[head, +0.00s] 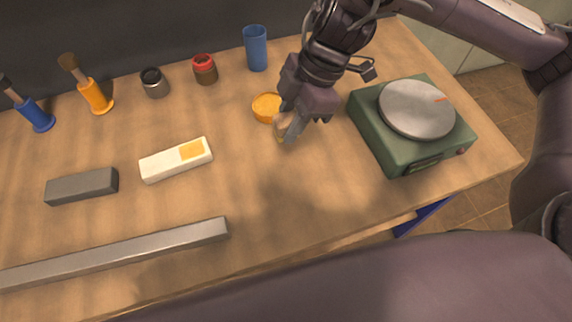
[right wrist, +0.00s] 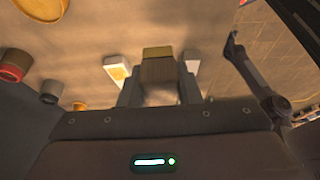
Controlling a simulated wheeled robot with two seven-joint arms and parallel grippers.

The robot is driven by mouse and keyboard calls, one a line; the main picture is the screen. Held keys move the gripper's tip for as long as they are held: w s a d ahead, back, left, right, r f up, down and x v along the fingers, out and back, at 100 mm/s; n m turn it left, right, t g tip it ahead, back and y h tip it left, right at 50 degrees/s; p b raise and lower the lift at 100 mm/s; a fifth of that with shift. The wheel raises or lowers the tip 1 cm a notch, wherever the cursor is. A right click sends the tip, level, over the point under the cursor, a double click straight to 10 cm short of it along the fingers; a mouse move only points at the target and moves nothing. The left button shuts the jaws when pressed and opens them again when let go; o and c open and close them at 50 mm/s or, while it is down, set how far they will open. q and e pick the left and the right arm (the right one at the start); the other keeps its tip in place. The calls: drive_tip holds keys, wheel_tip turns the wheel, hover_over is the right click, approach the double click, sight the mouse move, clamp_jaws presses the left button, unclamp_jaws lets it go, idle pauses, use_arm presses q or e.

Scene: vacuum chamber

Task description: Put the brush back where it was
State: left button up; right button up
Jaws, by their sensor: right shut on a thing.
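Two brushes stand upright but leaning at the far left in the head view. One dark-tipped brush (head: 6,84) is in a blue holder (head: 37,116). One brown-bristled brush (head: 70,64) is in an orange holder (head: 96,96). My right gripper (head: 284,124) is low over the middle of the table, beside a round orange dish (head: 267,106). It is shut on a small tan-brown thing, which shows between the fingers in the right wrist view (right wrist: 158,74) with a yellowish end. I cannot tell whether it is a brush. My left gripper is not in view.
A green scale (head: 415,160) with a round plate stands at right. A blue cup (head: 256,48), red jar (head: 204,69) and dark metal jar (head: 154,83) stand at the back. A white block (head: 165,166), grey block (head: 82,187) and long metal bar (head: 120,252) lie at left. Front middle is clear.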

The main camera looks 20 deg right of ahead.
drive_tip(key=b, duration=0.2)
hover_over(283, 181)
drive_tip(key=d, duration=0.2)
wheel_tip(283, 181, down, 8)
drive_tip(key=r, duration=0.1)
drive_tip(key=f, duration=0.5)
drive_tip(key=shift+a+f, duration=0.15)
drive_tip(key=shift+a, duration=0.05)
drive_tip(key=shift+f, duration=0.5)
wheel_tip(283, 181, down, 4)
drive_tip(key=shift+f, duration=0.1)
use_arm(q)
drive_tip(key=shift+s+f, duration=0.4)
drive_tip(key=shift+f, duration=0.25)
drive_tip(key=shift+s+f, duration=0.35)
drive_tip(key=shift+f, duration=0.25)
use_arm(e)
drive_tip(key=o, duration=0.9)
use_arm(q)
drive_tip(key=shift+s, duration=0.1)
